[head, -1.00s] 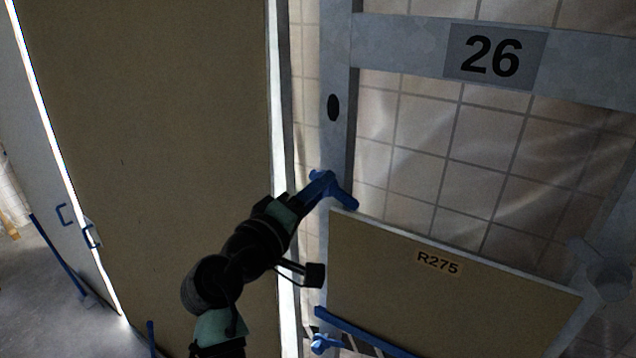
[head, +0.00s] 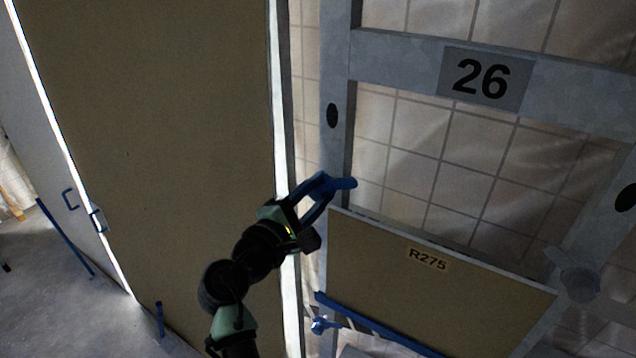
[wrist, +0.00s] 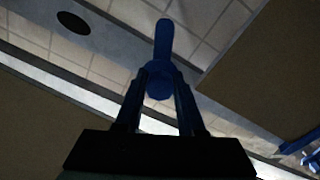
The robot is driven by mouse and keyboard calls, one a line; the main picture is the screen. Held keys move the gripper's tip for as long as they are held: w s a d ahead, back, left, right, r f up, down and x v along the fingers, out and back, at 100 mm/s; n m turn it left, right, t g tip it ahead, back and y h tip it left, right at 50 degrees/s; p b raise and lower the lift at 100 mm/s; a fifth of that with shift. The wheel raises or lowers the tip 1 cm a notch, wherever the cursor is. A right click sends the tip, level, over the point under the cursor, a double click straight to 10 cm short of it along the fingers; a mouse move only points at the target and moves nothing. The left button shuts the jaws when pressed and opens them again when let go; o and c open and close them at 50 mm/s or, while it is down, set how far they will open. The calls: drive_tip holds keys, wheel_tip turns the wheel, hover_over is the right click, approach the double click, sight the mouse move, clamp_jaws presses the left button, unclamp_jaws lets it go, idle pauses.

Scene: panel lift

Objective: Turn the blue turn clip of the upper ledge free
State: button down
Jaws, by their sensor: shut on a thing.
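The blue turn clip (head: 345,183) sits on the grey upright post, just above the top left corner of the panel marked R275 (head: 430,285). My gripper (head: 326,186) reaches it from the lower left and is shut on it. In the wrist view the clip (wrist: 163,42) shows between the tips of my two fingers (wrist: 160,88), its arm pointing up and away from them. In the head view the arm of the clip points right, about level, above the panel's top edge. The fingers partly hide the clip's hub.
A blue lower ledge (head: 375,328) runs under the panel, with another blue clip (head: 322,325) at its left end. A large tan board (head: 180,150) stands close on the left. A grey crossbar with a 26 plate (head: 487,79) is above.

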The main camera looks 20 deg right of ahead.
drive_tip(key=shift+n, duration=0.6)
drive_tip(key=c, duration=0.5)
unclamp_jaws()
drive_tip(key=shift+a, duration=0.1)
drive_tip(key=b+v, duration=0.4)
drive_tip(key=v, duration=0.9)
drive_tip(key=shift+b, duration=0.35)
